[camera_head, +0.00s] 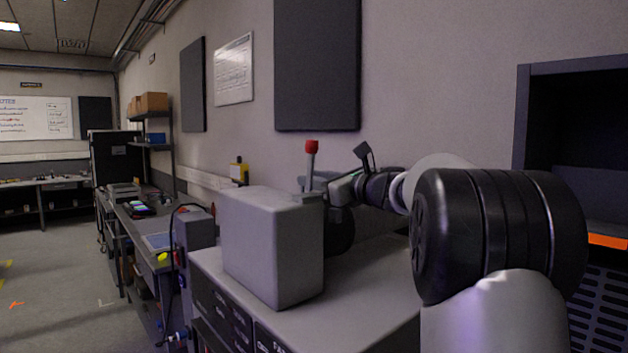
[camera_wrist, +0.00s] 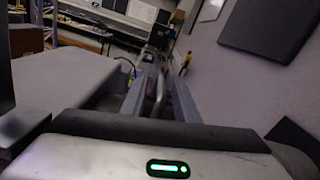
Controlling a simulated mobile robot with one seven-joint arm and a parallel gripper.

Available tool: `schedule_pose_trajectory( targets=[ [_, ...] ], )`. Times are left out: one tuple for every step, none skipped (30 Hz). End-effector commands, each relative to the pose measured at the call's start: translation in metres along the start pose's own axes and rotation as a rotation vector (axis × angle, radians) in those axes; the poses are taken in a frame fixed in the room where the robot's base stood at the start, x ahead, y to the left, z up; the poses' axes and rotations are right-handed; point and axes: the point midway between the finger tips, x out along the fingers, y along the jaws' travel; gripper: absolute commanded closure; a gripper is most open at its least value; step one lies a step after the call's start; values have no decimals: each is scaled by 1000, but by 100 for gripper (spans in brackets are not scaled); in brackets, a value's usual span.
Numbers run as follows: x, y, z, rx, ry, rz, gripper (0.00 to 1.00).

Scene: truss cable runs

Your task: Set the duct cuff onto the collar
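I cannot make out the duct cuff or the collar for certain in either view. A dark rounded shape (camera_head: 341,232) shows partly behind the right side of a large grey box (camera_head: 270,245); I cannot tell what it is. My gripper (camera_head: 312,184) is above the far right part of that box, beside an upright grey post with a red top (camera_head: 312,147). In the wrist view, my gripper's two fingers (camera_wrist: 158,98) stand apart, with a thin pale upright piece (camera_wrist: 159,88) seen between them. I cannot tell whether they touch it.
The box stands on a grey bench (camera_head: 375,285) against the wall. A yellow item (camera_head: 239,172) is on the wall behind. A further cluttered bench (camera_head: 140,215) runs away at left. A dark open cabinet (camera_head: 575,125) is at right.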

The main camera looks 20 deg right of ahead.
Motion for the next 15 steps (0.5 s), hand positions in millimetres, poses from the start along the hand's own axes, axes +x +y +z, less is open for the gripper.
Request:
schedule_pose_trajectory(
  targets=[
    [-5,-1,-1,-1,1,-2,72],
    [-9,-1,-1,-1,1,-3,72],
    [-16,-1,0,-2,0,-5,72],
    [-21,-1,-1,-1,0,-4,72],
    [-27,-1,-1,-1,0,-4,72],
    [-36,-1,-1,-2,0,-5,72],
    [-43,-1,-1,-2,0,-5,72],
    [-51,-1,-1,-2,0,-6,72],
    [-61,-1,-1,-1,-1,-5,72],
    [-69,-1,-1,-1,0,-6,72],
    [-76,-1,0,-2,-1,-5,72],
    [-86,-1,-1,-1,0,-6,72],
    [-94,-1,0,-2,0,-5,72],
    [-101,-1,-1,-1,1,-5,72],
    [-111,-1,0,-2,-1,-5,72]
  ],
)
